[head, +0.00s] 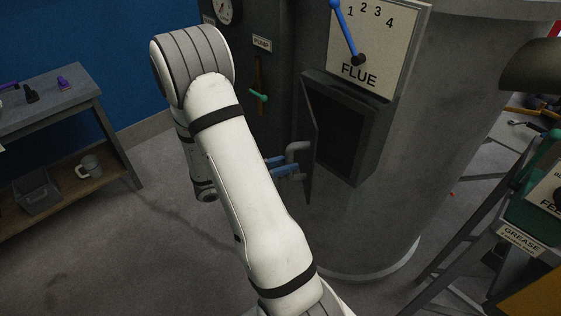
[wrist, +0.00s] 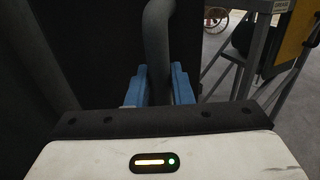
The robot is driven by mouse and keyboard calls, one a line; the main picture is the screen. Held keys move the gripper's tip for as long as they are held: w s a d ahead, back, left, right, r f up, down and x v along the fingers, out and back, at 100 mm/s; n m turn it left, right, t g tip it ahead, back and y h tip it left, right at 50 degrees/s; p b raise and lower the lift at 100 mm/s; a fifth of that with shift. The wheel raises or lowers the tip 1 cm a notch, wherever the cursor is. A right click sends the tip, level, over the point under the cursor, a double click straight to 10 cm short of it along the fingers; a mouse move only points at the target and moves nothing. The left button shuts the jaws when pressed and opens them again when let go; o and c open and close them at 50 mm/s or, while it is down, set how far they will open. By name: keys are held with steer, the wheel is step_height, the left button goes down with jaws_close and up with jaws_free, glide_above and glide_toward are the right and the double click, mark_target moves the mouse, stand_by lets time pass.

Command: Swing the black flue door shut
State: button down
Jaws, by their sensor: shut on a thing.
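The black flue door (head: 309,150) stands open at the left side of the dark flue opening (head: 345,130), seen nearly edge-on in the head view. A grey bar handle (head: 298,147) sticks out from the door's left face. My gripper (head: 280,166) is at that handle, its blue fingers partly hidden behind my white arm. In the wrist view, my gripper (wrist: 160,88) has its two blue fingers shut on either side of the handle (wrist: 157,45). A dark surface fills the left of that view, probably the door.
The flue board (head: 378,45) with a blue lever is above the opening. A green-handled lever (head: 259,96) is to the left. A metal stand with a grease label (head: 520,240) is at right, a workbench (head: 50,105) at far left. Floor between is clear.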

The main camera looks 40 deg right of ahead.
mark_target(309, 165)
steer(key=shift+s+d, duration=0.15)
steer(key=shift+s, duration=0.05)
steer(key=shift+s+d, duration=0.85)
steer(key=shift+d, duration=0.15)
steer(key=shift+s+d, duration=0.8)
steer(key=shift+d, duration=0.2)
steer(key=shift+s+d, duration=0.2)
steer(key=shift+d, duration=0.1)
steer(key=x, duration=0.4)
steer(key=shift+s+d, duration=0.1)
steer(key=shift+s, duration=0.25)
steer(key=shift+d, duration=0.1)
